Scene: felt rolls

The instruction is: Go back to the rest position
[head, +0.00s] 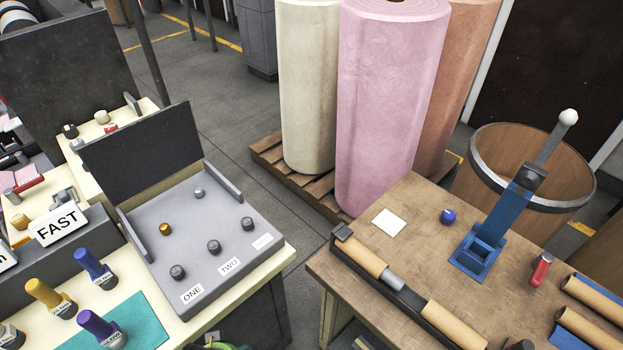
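Neither of my grippers shows in the head view, and no part of my arms can be made out. The task names no object. At the left is a pale table (270,262) with a grey control panel (200,240) that carries several knobs and labels. At the right is a brown wooden table (425,225) with a blue stand (478,250) holding an upright, tilted lever with a white ball end.
A gap of grey floor (290,220) separates the tables. Tall cream (308,90) and pink (385,110) rolls stand on a pallet (270,155) behind. A wooden barrel (510,165) stands behind the right table. Purple and yellow spools (45,292) stand front left.

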